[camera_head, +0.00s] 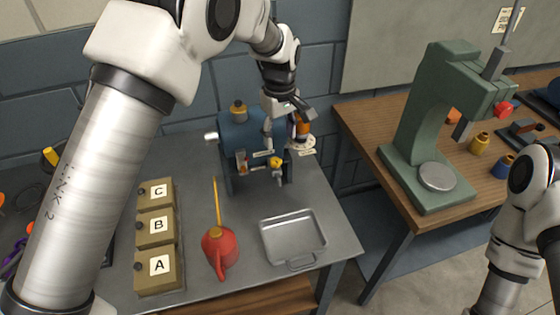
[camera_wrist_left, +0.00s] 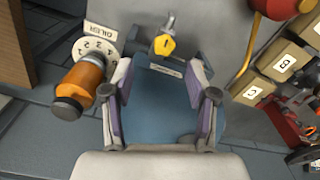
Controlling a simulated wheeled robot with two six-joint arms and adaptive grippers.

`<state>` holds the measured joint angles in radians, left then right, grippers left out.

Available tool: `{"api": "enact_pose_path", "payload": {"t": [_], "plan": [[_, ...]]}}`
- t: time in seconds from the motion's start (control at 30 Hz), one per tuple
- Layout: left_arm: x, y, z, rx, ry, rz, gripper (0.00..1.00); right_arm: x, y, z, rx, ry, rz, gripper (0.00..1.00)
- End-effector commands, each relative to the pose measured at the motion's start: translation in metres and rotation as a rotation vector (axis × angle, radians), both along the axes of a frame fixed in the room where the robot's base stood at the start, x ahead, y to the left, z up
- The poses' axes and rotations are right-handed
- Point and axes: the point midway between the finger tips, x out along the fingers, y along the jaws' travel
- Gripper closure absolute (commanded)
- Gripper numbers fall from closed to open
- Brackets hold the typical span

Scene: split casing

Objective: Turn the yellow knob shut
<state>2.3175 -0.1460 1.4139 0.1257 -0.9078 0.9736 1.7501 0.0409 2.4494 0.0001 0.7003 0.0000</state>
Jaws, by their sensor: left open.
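The yellow knob (camera_head: 275,162) sits on a small metal tap at the front of the blue casing (camera_head: 238,135). In the left wrist view the yellow knob (camera_wrist_left: 164,46) shows beyond my fingertips, with the metal tap stem beside it. My left gripper (camera_head: 288,122) hangs over the right part of the casing, above and behind the knob. In the left wrist view my left gripper (camera_wrist_left: 161,72) is open, its fingers apart over the blue casing (camera_wrist_left: 155,105) with nothing between them. The knob is not between the fingers.
An amber oiler (camera_wrist_left: 82,85) with a numbered dial stands close beside one finger. A red oil can (camera_head: 222,250), a metal tray (camera_head: 288,240) and boxes lettered A (camera_head: 160,284), B and C stand on the bench. A green press (camera_head: 420,130) stands on the right table.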

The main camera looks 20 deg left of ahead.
Motion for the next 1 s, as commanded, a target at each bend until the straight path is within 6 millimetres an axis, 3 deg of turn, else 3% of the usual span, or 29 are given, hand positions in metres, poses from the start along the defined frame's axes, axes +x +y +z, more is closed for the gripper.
{"api": "enact_pose_path", "payload": {"t": [0.17,0.53,0.8,0.83,0.9,1.0], "plan": [[0.001,0.0,-0.009,-0.001,-0.003,-0.001,0.43,-0.001,0.0,0.001,0.0,0.002,0.001,0.6],[0.0,0.001,-0.071,-0.001,-0.003,-0.002,0.43,0.0,0.0,0.022,0.0,0.001,0.001,0.6],[0.0,0.001,-0.078,-0.001,-0.007,-0.002,0.43,0.0,0.0,0.021,0.0,0.001,0.001,0.6],[0.0,0.001,-0.078,-0.001,-0.007,-0.002,0.46,0.0,0.0,0.021,0.0,0.001,0.001,0.6],[0.0,0.001,-0.078,-0.001,-0.006,-0.002,0.71,0.0,0.0,0.021,0.0,0.001,0.001,0.6],[0.0,0.001,-0.078,-0.001,-0.006,-0.002,1.0,0.0,0.0,0.021,0.0,0.001,0.001,0.6]]}}
